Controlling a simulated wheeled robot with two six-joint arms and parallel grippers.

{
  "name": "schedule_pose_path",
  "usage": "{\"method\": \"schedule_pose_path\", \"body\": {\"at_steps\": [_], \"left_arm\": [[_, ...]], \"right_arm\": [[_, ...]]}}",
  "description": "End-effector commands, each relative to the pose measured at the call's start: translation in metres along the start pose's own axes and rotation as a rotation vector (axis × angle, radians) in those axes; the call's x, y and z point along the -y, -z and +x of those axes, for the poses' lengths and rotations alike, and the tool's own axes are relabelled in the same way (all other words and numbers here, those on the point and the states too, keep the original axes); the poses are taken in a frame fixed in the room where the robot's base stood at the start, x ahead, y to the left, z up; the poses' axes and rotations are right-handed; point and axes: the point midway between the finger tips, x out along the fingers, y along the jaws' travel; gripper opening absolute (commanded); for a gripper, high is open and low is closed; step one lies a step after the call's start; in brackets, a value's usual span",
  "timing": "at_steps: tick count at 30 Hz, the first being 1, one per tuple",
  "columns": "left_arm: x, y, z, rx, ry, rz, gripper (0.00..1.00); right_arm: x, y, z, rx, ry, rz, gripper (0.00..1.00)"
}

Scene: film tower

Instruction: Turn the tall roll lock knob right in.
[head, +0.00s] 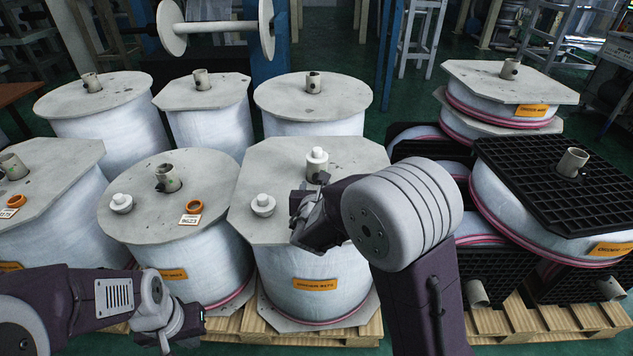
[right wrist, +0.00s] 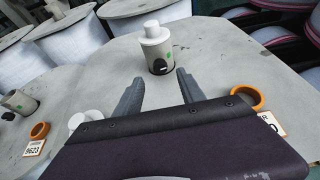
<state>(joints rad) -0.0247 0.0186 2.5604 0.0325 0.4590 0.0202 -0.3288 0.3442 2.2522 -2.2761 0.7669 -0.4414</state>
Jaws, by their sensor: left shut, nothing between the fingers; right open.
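The front middle roll (head: 290,268) is white film with a grey octagonal top plate and an orange label. Its grey core tube (right wrist: 157,50) stands upright with a white plug (right wrist: 154,30) in its top. A black lock knob (right wrist: 159,66) sits low on the tube's near side, with green marks beside it. My right gripper (right wrist: 159,77) is open and empty, its fingertips just short of the knob and either side of it. It also shows in the head view (head: 297,203), where the arm hides part of the plate. My left gripper (head: 190,328) is shut and empty at the lower left.
A loose white plug (head: 263,204) lies on the same plate; an orange ring (right wrist: 247,97) with a tag lies at its right. The neighbouring left roll (head: 190,262) carries a ring, tag and plug. Black-plated rolls (head: 545,190) stand at right on pallets.

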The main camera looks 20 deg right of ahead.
Motion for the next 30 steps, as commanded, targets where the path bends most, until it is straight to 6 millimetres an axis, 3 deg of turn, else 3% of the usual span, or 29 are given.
{"method": "schedule_pose_path", "body": {"at_steps": [3,7,18,23,27,30], "left_arm": [[0.0,-0.001,0.009,0.0,0.0,0.0,0.0],[0.0,-0.001,0.012,0.0,0.0,0.0,0.0],[0.0,-0.001,0.012,0.0,0.0,0.0,0.0],[0.0,-0.001,0.012,0.0,0.0,0.0,0.0],[0.0,-0.001,0.014,0.0,0.0,0.0,0.0],[0.001,-0.003,0.032,-0.001,0.0,0.0,0.0]], "right_arm": [[0.001,0.003,0.027,-0.001,0.003,0.001,0.46],[0.0,0.002,0.047,0.0,0.001,0.0,0.46],[0.0,0.0,0.056,-0.001,0.0,0.0,0.46],[0.0,0.0,0.056,-0.001,0.0,0.0,0.02],[0.0,0.001,0.056,0.0,-0.001,0.002,0.0],[0.001,0.006,0.059,0.004,-0.012,0.032,0.0]]}}
